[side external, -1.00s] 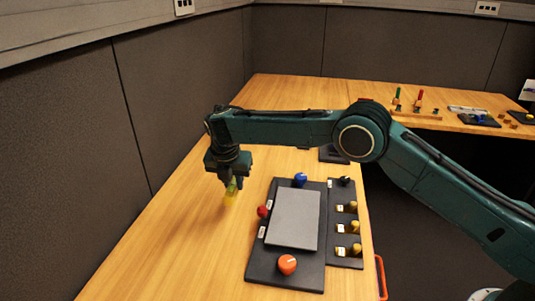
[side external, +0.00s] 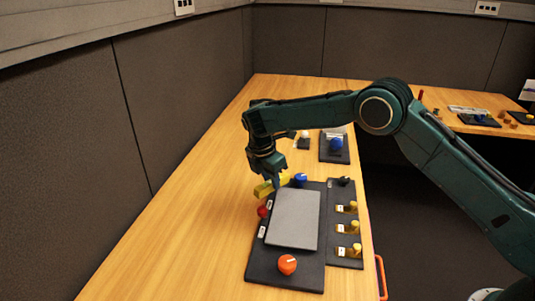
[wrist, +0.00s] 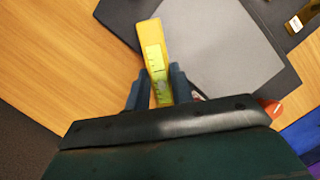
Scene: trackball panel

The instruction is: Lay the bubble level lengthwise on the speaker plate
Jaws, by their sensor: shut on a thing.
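The bubble level (side external: 262,190) is a yellow bar with greenish vial windows. My gripper (side external: 268,176) is shut on it and holds it above the far left corner of the black panel. In the wrist view the level (wrist: 150,36) sticks out forward from between the two fingers (wrist: 160,90), crossing the panel's dark border beside the plate. The speaker plate (side external: 293,220) is a flat grey rectangle on the black panel, with nothing on it. It also shows in the wrist view (wrist: 225,50), right of the level. The gap beneath the level is hard to judge.
Around the plate stand a blue knob (side external: 300,180), a red knob (side external: 263,212) and an orange knob (side external: 287,265). A strip with several yellow knobs (side external: 355,228) lies on the right. Bare wood (side external: 190,230) is free on the left.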

